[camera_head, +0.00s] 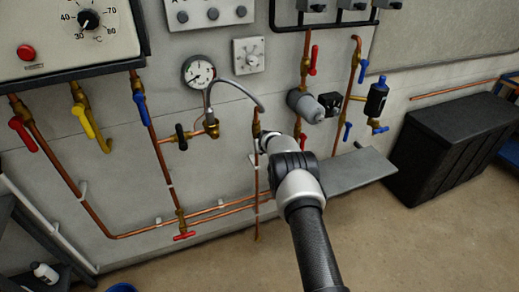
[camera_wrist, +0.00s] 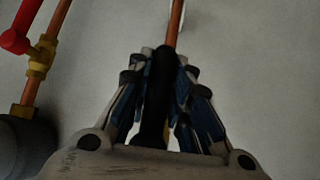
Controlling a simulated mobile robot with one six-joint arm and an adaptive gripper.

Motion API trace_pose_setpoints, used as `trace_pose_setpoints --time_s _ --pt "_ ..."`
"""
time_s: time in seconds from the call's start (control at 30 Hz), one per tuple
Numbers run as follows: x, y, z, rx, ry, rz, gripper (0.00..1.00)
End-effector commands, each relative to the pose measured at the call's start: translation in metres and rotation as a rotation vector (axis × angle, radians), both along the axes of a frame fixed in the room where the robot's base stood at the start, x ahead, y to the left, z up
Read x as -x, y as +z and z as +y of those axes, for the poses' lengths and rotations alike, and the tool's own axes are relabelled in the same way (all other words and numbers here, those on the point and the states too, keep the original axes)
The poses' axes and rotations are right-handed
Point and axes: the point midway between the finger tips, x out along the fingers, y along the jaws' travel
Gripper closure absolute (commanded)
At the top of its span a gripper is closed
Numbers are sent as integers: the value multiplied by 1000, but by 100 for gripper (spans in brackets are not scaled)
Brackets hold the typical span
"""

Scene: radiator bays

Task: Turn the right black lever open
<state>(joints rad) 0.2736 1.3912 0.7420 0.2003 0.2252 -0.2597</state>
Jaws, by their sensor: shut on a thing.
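The right black lever (camera_wrist: 158,90) stands between my fingers in the wrist view, roughly in line with the copper pipe (camera_wrist: 175,22) behind it. My gripper (camera_wrist: 163,66) is shut on it, with finger pads against both sides. In the head view my arm (camera_head: 296,185) reaches to this valve and hides the lever and fingers. A brass fitting (camera_head: 256,126) of its pipe shows just left of the wrist. Another black lever (camera_head: 181,137) sits farther left, below the gauge, apart from my gripper.
A red lever (camera_wrist: 16,38) on a brass valve is at the wrist view's left. In the head view a grey pump-like body (camera_head: 305,104) and more red levers stand right of my wrist. A grey ledge (camera_head: 350,172) and black chest (camera_head: 452,145) lie right. A braided hose (camera_head: 240,86) arches above.

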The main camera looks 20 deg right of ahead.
Motion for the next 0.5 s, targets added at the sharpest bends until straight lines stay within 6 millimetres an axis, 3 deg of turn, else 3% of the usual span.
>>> trace_pose_setpoints --time_s 0.1,0.13,0.4,0.5 --pt "1 -1 -1 3 2 3 100" --pt "1 -1 -1 3 2 3 80" --pt "1 -1 -1 2 1 1 62" --pt "1 0 -1 1 0 1 60"
